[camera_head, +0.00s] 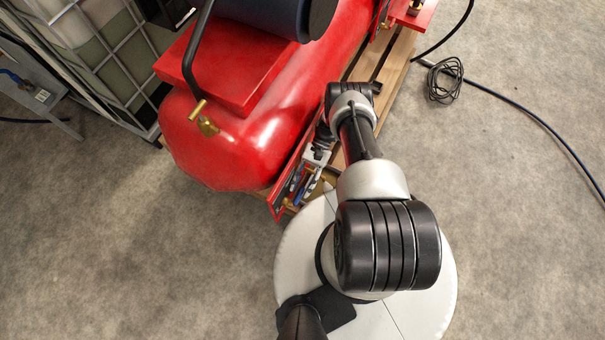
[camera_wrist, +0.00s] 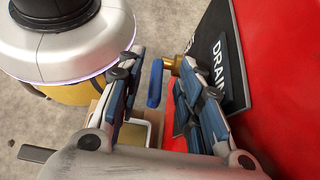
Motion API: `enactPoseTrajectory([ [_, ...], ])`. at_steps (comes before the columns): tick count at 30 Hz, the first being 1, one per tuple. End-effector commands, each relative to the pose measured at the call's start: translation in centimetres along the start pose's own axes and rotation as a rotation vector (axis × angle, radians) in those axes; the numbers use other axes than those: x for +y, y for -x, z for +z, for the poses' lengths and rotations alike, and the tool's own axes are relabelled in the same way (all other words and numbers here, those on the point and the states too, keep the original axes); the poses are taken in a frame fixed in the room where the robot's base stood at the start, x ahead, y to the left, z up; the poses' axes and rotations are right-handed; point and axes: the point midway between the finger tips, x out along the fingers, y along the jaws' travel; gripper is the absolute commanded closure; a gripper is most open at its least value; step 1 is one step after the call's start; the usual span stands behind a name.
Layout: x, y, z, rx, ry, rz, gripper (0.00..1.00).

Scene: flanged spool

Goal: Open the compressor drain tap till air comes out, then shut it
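The drain tap shows in the wrist view as a short brass body (camera_wrist: 171,63) with a blue lever handle (camera_wrist: 155,83). A black plate lettered DRAIN (camera_wrist: 224,62) is beside it, against the red compressor tank (camera_wrist: 285,90). My gripper (camera_wrist: 160,58) is open, with one finger on each side of the blue lever and a visible gap to each. The lever appears untouched. In the head view, my gripper (camera_head: 313,165) is low at the near end of the red tank (camera_head: 230,140); I cannot clearly tell the tap from the finger parts there.
A black pipe (camera_head: 197,50) with brass fittings rises over the tank's end. A wooden pallet (camera_head: 395,65) lies under the tank. A caged container (camera_head: 95,50) stands at left. A coiled black cable (camera_head: 444,80) lies at right. The concrete floor in front is clear.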

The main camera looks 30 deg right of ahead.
Motion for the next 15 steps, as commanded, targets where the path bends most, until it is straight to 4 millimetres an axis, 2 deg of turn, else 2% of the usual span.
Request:
enactPoseTrajectory([
  [9,-0.1,2.8,4.3,0.002,0.001,0.000,0.67],
  [15,0.0,3.5,5.5,0.002,0.001,0.000,0.67],
])
